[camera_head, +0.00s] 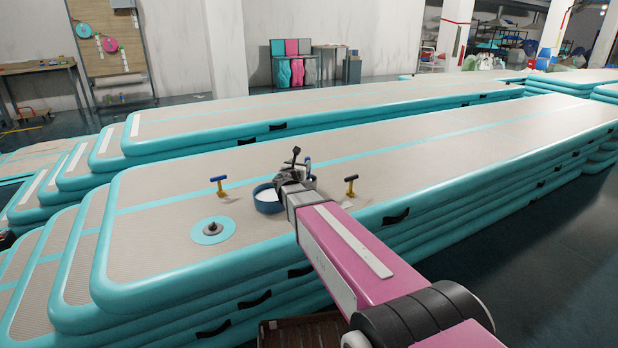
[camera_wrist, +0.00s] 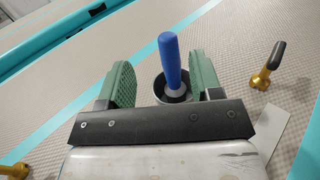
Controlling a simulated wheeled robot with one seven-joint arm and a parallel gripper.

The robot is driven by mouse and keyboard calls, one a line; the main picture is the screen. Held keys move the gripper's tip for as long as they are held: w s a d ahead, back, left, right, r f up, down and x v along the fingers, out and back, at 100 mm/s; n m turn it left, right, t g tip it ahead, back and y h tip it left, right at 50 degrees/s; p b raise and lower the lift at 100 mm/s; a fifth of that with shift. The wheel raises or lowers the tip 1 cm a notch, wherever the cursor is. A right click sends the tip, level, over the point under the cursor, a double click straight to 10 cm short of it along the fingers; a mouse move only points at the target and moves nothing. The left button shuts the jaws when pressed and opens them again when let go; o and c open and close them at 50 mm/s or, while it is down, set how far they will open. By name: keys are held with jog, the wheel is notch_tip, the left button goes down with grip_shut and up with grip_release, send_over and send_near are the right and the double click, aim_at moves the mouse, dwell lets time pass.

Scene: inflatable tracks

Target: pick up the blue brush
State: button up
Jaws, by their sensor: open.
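In the wrist view, the blue brush (camera_wrist: 171,62) shows as an upright blue handle rising from a dark round base. It stands between the two green finger pads of my gripper (camera_wrist: 160,73), nearer the right pad. The pads are spread apart, and I see a gap between the left pad and the handle. The right pad is close to the base; whether they touch I cannot tell. In the head view my gripper (camera_head: 297,172) is above the long mat, and the brush is not clearly visible there.
On the beige and turquoise mat (camera_head: 150,210) stand a blue bowl (camera_head: 266,205), a blue-topped yellow tool (camera_head: 219,186) and a dark-topped yellow tool (camera_head: 351,186). A turquoise disc (camera_head: 212,232) lies front left. The mat's right stretch is clear.

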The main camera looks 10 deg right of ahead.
jog(key=x, duration=0.9)
jog(key=shift+d+f, duration=0.4)
jog(key=shift+d, duration=0.05)
jog(key=c, duration=1)
